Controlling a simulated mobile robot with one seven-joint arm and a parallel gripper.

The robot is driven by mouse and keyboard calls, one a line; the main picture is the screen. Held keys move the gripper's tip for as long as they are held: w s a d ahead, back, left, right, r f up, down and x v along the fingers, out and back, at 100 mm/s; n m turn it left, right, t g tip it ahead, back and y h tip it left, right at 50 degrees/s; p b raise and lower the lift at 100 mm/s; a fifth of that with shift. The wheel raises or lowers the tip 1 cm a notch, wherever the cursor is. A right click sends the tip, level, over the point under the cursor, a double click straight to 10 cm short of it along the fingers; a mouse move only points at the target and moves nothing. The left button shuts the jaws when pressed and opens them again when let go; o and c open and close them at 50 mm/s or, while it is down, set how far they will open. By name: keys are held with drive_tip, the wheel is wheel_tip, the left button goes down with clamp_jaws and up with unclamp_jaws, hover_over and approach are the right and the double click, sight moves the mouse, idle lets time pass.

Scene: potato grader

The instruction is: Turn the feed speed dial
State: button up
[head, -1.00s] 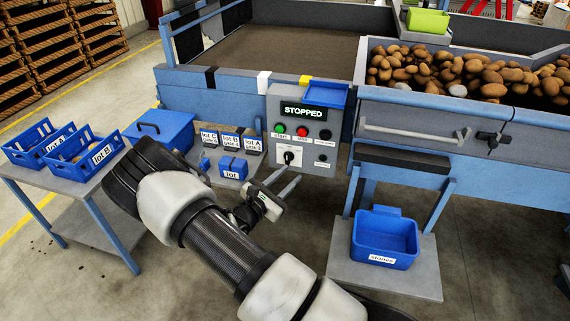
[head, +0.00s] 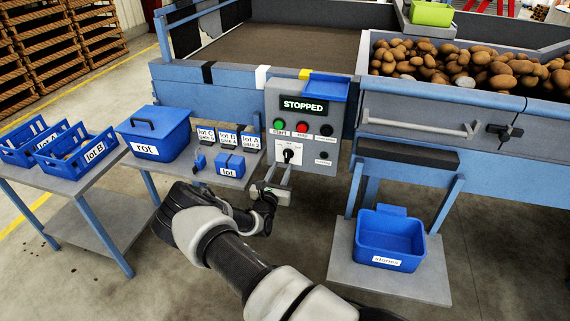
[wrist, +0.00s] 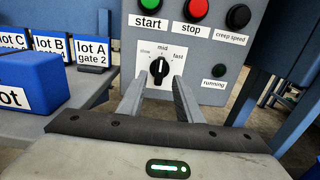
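The feed speed dial (head: 288,155) is a black knob on a white plate marked slow, mid and fast, low on the grey control panel (head: 266,130). In the wrist view the dial (wrist: 158,70) stands upright, its pointer near mid. My gripper (head: 274,175) is just below and in front of the panel. In the wrist view its two fingers (wrist: 156,88) are apart, one on each lower side of the dial, with nothing between them. I cannot tell whether either finger touches the plate.
The green start button (wrist: 151,5), red stop button (wrist: 197,8) and creep speed button (wrist: 238,17) sit above the dial. The display (head: 304,106) reads STOPPED. The blue lot box (wrist: 25,85) is at left; the stones bin (head: 388,240) stands lower right.

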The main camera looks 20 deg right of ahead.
sight(286, 157)
drive_tip(key=shift+b+x, duration=0.55)
drive_tip(key=shift+x, duration=2.2)
clamp_jaws()
